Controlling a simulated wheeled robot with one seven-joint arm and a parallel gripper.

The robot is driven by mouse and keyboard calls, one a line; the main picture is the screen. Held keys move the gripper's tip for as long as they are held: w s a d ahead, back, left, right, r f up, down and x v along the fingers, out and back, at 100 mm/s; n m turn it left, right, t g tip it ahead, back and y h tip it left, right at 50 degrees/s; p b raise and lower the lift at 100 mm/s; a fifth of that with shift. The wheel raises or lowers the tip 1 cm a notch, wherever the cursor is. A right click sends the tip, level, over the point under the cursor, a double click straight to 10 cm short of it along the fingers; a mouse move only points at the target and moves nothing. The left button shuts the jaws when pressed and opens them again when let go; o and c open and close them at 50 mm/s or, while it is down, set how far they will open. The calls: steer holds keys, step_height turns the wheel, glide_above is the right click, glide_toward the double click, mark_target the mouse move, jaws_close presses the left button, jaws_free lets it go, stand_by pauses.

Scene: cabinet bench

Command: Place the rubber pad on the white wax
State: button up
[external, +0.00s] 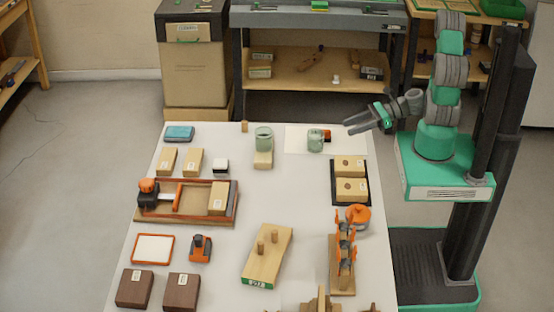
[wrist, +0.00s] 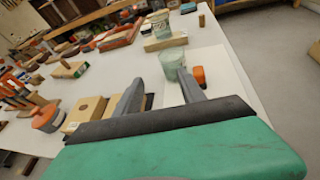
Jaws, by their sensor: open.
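My gripper (external: 354,125) is open and empty above the far right edge of the table; its two fingers also show in the wrist view (wrist: 160,90). No label names the rubber pad or the white wax, so I cannot tell either for certain. A small block with a white top and dark base (external: 221,166) stands left of centre. A teal-blue block (external: 179,133) lies at the far left corner. A small orange and dark piece (external: 327,135) sits by a green jar (external: 315,141), left of my gripper; the orange piece also shows in the wrist view (wrist: 198,76).
Another green jar (external: 264,136) stands on a wooden block. A dark tray (external: 336,183) holds two wooden blocks. An orange-framed white panel (external: 153,249), a wooden pegged block (external: 266,256) and an orange-pronged rack (external: 343,262) lie nearer. The table's middle (external: 280,200) is clear.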

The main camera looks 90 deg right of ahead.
mark_target(327, 130)
steer(key=d+h, duration=0.1)
steer(key=d+f+h, duration=0.1)
steer(key=d, duration=0.1)
steer(key=d+f+m, duration=0.1)
steer(key=shift+s+d+h, duration=0.15)
steer(key=shift+d+h, duration=0.25)
steer(key=shift+w+d+f, duration=0.15)
steer(key=shift+w+d, duration=0.1)
steer(key=b+x, duration=0.1)
steer(key=x, duration=0.6)
steer(key=shift+w+d+f, duration=0.1)
steer(key=shift+d+f, duration=0.05)
steer(key=shift+f, duration=0.1)
jaws_close()
